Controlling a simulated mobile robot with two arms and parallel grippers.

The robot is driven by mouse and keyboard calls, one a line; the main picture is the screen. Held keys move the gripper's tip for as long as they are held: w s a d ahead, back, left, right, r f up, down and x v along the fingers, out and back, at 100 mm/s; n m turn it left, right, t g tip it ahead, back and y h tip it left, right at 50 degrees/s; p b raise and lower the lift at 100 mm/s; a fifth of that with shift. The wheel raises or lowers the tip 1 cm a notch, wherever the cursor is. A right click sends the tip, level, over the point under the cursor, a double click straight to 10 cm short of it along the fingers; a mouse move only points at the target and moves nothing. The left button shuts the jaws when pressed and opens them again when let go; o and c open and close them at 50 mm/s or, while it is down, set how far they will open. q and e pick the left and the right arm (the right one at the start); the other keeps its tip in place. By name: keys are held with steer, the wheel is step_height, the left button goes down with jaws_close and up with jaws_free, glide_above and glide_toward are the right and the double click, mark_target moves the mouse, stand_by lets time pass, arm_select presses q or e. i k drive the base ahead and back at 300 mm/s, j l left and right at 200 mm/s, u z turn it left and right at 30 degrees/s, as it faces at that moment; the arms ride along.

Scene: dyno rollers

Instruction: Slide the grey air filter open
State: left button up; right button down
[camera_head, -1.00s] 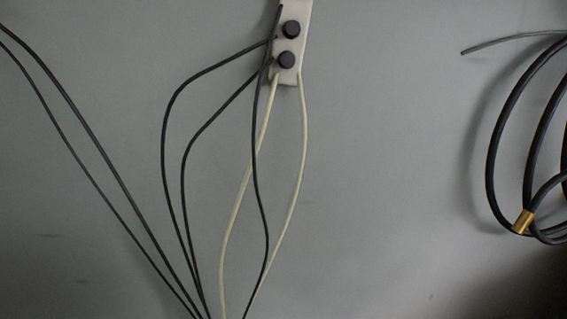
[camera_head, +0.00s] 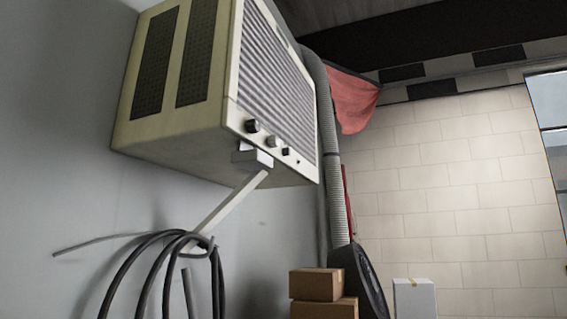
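A beige box-shaped air unit (camera_head: 172,141) is mounted high on the grey wall in the head view. Its front has a grey slatted grille (camera_head: 277,75), which may be the grey air filter; I cannot tell for sure. Several dark knobs (camera_head: 252,126) sit along the lower front edge. Two dark vent panels (camera_head: 197,52) are on its side. Neither of my grippers is in view.
A black hose coil (camera_head: 140,262) hangs from a pale bracket (camera_head: 226,212) below the unit. A ribbed duct (camera_head: 332,150) runs down behind it. Cardboard boxes (camera_head: 318,284) and a white box (camera_head: 414,299) stand lower right, before a pale block wall (camera_head: 440,200).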

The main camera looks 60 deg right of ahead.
mark_target(246, 158)
steer(key=z, duration=1.7)
